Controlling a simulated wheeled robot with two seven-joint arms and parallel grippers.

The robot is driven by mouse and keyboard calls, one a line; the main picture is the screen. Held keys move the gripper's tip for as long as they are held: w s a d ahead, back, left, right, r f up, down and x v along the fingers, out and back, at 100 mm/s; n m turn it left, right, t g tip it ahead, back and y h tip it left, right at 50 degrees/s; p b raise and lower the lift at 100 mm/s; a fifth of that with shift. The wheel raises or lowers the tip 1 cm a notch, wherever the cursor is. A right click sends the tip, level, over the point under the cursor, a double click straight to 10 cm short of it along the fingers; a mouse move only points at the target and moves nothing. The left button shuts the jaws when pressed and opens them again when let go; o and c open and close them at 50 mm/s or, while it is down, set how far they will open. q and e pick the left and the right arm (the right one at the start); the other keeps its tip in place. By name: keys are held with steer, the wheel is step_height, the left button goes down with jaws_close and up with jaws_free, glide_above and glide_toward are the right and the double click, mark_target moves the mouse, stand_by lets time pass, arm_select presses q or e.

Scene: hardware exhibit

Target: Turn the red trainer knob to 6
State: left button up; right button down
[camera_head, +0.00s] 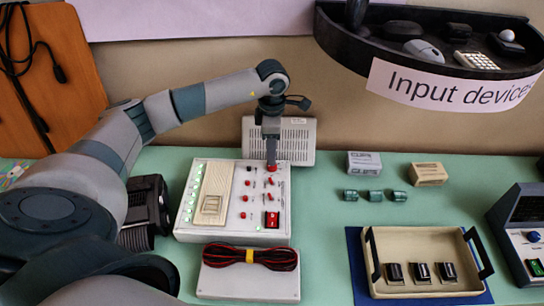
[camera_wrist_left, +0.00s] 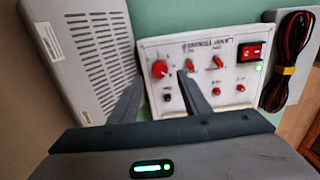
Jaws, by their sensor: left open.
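The trainer (camera_head: 236,235) is a white box with a pale panel, green lights, several red controls and a red rocker switch; it lies on the green table. Its red knob (camera_wrist_left: 160,68) is round and sits near a corner of the panel; in the head view the knob (camera_head: 272,167) shows just under my fingertips. My left gripper (camera_head: 271,160) points down over it. In the left wrist view the open fingers (camera_wrist_left: 161,78) stand on either side of the knob, with visible gaps. I cannot tell the knob's setting, as its scale is too small to read. My right gripper is not in view.
A grey vented box (camera_head: 298,140) stands behind the trainer. A box with red-black cable (camera_head: 250,282) lies in front. A beige tray (camera_head: 380,292) with black parts is at the right. A dark shelf (camera_head: 340,45) hangs above right. The table between is fairly clear.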

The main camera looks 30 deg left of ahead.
arm_select(q)
steer(key=shift+f+p, duration=0.65)
steer(key=shift+f, duration=2.05)
steer(key=c, duration=1)
